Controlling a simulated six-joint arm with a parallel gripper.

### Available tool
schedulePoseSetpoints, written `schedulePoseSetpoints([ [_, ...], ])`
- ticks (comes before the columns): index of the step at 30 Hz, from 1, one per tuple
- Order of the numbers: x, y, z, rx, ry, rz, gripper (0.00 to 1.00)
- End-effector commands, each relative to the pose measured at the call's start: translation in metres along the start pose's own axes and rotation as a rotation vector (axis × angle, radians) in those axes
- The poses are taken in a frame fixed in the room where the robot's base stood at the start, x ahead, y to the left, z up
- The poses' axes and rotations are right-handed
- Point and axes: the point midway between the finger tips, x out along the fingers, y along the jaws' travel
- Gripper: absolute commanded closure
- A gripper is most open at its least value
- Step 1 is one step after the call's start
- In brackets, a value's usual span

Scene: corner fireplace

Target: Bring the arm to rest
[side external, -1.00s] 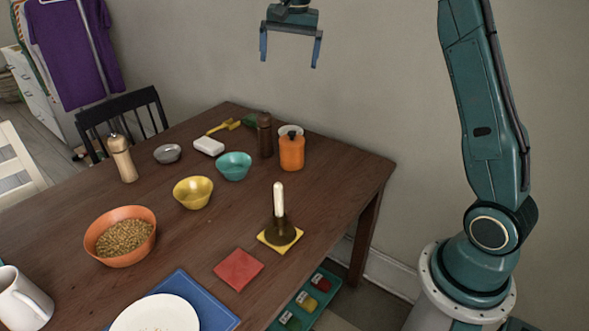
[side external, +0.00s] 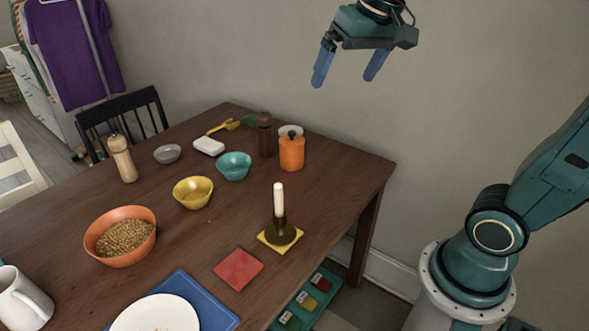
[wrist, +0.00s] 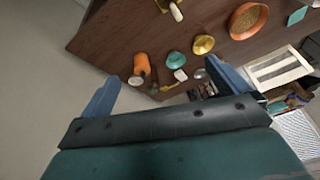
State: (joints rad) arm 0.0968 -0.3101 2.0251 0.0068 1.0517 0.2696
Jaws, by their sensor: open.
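My gripper (side external: 349,68) is open and empty, high above the table's back right side and apart from everything on it. Its two blue fingers point down in the side view. In the wrist view my gripper (wrist: 170,90) spreads its fingers wide, with the table's objects beyond them and nothing between them. The dark wooden table (side external: 330,195) stands below.
On the table are an orange canister (side external: 292,152), a brown grinder (side external: 265,135), a teal bowl (side external: 234,166), a yellow bowl (side external: 193,193), an orange bowl (side external: 112,217) of grain, and a candle (side external: 279,200) in its holder. The air around my gripper is clear.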

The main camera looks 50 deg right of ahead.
Motion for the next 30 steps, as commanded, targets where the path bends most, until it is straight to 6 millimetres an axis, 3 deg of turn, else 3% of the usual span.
schedulePoseSetpoints([
  [9, 0.002, 0.009, 0.081, -0.199, 0.060, -0.036, 0.00],
  [15, 0.012, 0.016, 0.121, -0.305, 0.092, -0.052, 0.00],
  [21, 0.019, 0.020, 0.140, -0.357, 0.110, -0.060, 0.00],
  [30, 0.021, 0.021, 0.142, -0.365, 0.110, -0.060, 0.00],
])
